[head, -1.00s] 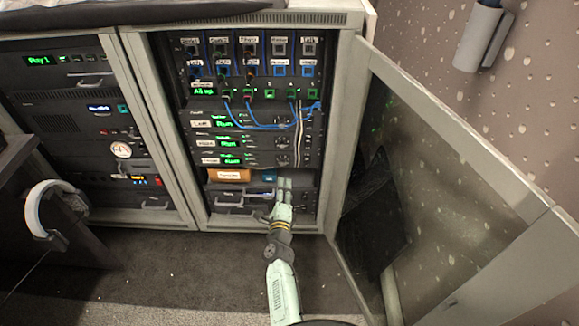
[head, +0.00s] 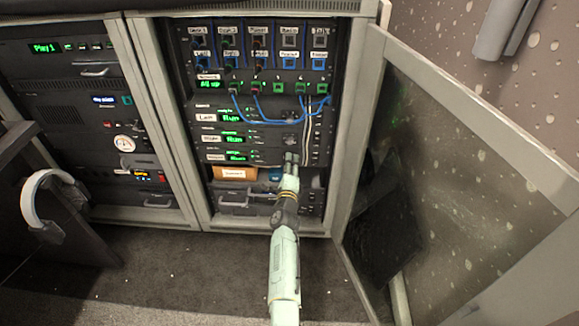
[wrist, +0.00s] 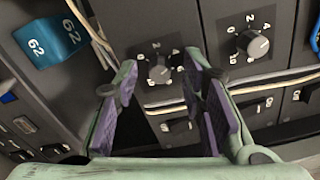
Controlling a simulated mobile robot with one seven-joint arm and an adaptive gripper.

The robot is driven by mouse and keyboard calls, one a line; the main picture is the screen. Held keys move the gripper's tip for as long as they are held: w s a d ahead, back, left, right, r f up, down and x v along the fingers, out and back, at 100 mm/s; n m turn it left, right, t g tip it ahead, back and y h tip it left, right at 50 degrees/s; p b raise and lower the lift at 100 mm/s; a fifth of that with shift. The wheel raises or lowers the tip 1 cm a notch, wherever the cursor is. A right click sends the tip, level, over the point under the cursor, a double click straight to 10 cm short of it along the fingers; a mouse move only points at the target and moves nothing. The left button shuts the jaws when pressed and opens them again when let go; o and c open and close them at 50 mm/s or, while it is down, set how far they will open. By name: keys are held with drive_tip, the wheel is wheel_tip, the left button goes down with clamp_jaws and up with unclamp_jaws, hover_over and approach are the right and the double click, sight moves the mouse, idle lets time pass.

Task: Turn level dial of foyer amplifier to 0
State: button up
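Three amplifiers are stacked in the open rack, each with a small white label and green display. The lowest amplifier (head: 262,157) has a label too small to read surely. In the wrist view its round grey level dial (wrist: 158,73) has printed marks around it; its exact setting is unclear. My gripper (head: 290,158) is in front of the lowest amplifier's right part and hides its dial in the head view. In the wrist view its two fingers are apart, one on each side of this dial, with no clear contact. The middle amplifier's dial (wrist: 257,46) shows to the right.
Blue cables (head: 270,120) hang above the amplifiers, and pale cables run beside the dials. An orange box (head: 235,173) and a blue box (wrist: 50,38) marked 62 are below the amplifiers. The open glass door (head: 450,150) stands right of my arm. The floor in front is clear.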

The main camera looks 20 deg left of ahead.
clamp_jaws()
drive_tip(key=shift+n, duration=0.3)
idle(0.4)
drive_tip(key=n+p, duration=0.5)
drive_tip(key=n, duration=1.6)
idle(0.5)
unclamp_jaws()
idle(0.3)
